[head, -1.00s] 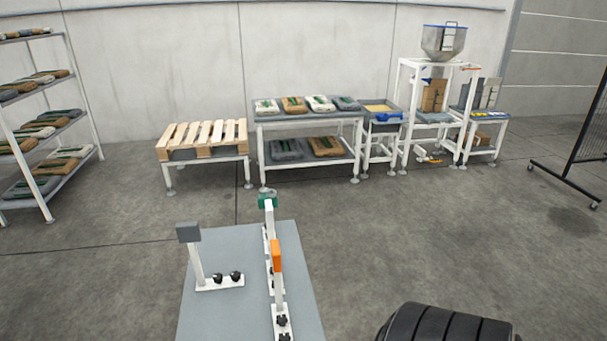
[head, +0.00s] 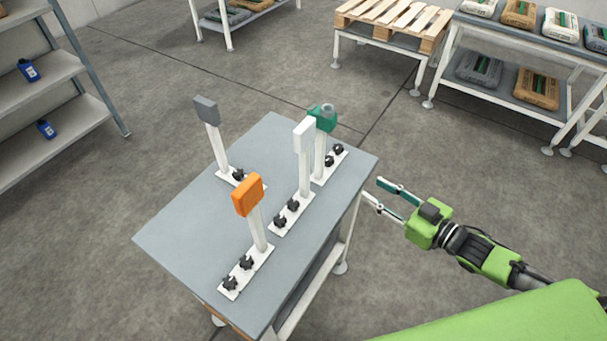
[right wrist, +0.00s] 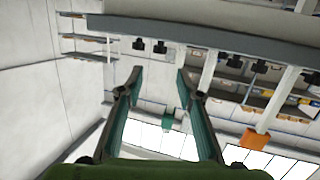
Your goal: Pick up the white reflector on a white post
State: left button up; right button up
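The white reflector (head: 304,134) is a flat white block on top of a white post (head: 305,178), upright on the grey table in the head view. Its base plate has two black knobs. My right gripper (head: 373,190) is to the right of it, just off the table's right edge, with its fingers apart and nothing between them. In the right wrist view the open fingers (right wrist: 159,76) point toward the table, which appears upside down. A white post (right wrist: 208,70) shows just right of the fingers there; its reflector is hard to make out. My left gripper is not in view.
On the table (head: 185,235), a green reflector (head: 323,117) stands close behind the white one, an orange one (head: 247,195) in front-left, a grey one (head: 206,109) back-left. A pallet stand (head: 395,25) and bag table (head: 500,95) are at back right; a shelf is left.

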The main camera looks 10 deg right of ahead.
aim_at(308, 161)
jog(key=s+a+r+n+g+y+b, duration=0.1)
jog(key=s+a+r+n+y, duration=0.15)
jog(key=a+r+y, duration=0.45)
jog(key=w+a, duration=0.1)
jog(key=a, duration=0.1)
jog(key=w+a+r+h, duration=0.1)
jog(key=w+a, duration=0.1)
jog(key=w+a+r+h, duration=0.1)
jog(key=w+a, duration=0.1)
jog(key=shift+a+r, duration=0.15)
jog(key=shift+r, duration=0.1)
jog(key=p+x, duration=0.1)
jog(key=x, duration=0.3)
jog(key=shift+w+a+p, duration=0.2)
jog(key=shift+a+p, duration=0.05)
jog(key=shift+p, duration=0.1)
jog(key=shift+w+a, duration=0.35)
jog(key=shift+s, duration=0.1)
grip_shut()
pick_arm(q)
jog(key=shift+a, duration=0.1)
